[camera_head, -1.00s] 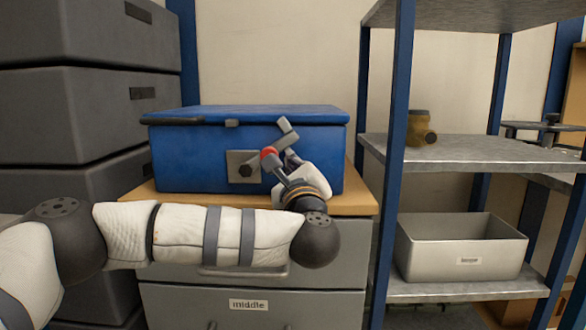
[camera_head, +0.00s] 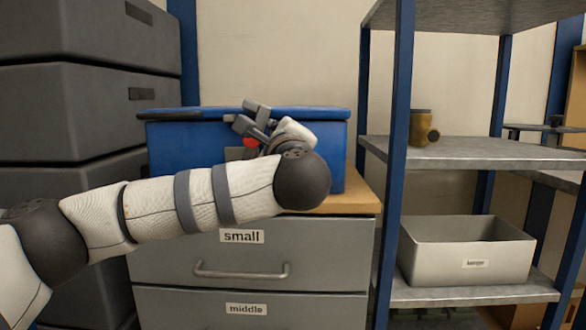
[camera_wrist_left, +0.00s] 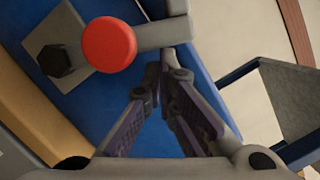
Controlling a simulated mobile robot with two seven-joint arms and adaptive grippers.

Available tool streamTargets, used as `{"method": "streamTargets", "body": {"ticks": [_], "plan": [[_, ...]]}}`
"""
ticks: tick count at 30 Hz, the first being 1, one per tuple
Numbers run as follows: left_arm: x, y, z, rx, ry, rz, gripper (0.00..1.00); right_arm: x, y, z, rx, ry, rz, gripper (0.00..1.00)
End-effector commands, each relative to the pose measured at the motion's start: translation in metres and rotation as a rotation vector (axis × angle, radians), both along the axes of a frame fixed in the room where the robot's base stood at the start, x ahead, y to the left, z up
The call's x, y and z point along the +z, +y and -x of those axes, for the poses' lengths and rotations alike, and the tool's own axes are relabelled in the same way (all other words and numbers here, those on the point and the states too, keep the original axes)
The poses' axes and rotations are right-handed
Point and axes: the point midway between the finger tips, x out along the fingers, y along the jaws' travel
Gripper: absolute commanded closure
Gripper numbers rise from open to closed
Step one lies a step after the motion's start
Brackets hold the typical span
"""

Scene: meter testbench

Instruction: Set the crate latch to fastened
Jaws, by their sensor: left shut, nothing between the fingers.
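The blue crate (camera_head: 185,145) stands on the wooden top of a drawer cabinet with its lid (camera_head: 190,115) down. On its front is the latch: a metal plate with a dark bolt, clear in the left wrist view (camera_wrist_left: 62,60), and a grey lever with a red knob (camera_head: 250,142). The knob (camera_wrist_left: 109,44) also shows there. The lever points roughly upward from the plate, its end block (camera_head: 257,108) near the lid edge. My left gripper (camera_wrist_left: 160,74) is shut and empty beside the lever, close to it; contact is unclear. My left wrist hides part of the plate. My right gripper is not in view.
The wooden cabinet top (camera_head: 358,192) has some bare room right of the crate. A metal shelf rack (camera_head: 470,150) stands close on the right, holding a brown object (camera_head: 422,128) and a grey bin (camera_head: 465,262). Dark grey stacked drawers (camera_head: 90,105) stand on the left.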

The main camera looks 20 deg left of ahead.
Motion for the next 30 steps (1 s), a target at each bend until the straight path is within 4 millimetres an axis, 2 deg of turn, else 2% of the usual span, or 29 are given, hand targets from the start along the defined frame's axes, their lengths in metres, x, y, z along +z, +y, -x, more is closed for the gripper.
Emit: {"method": "streamTargets", "body": {"ticks": [12, 30], "plan": [[0.011, 0.013, 0.004, -0.001, 0.0, -0.003, 1.0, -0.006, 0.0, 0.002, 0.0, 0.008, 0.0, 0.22], [0.013, 0.015, 0.004, 0.0, 0.001, -0.003, 1.0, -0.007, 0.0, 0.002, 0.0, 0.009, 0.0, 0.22]]}}
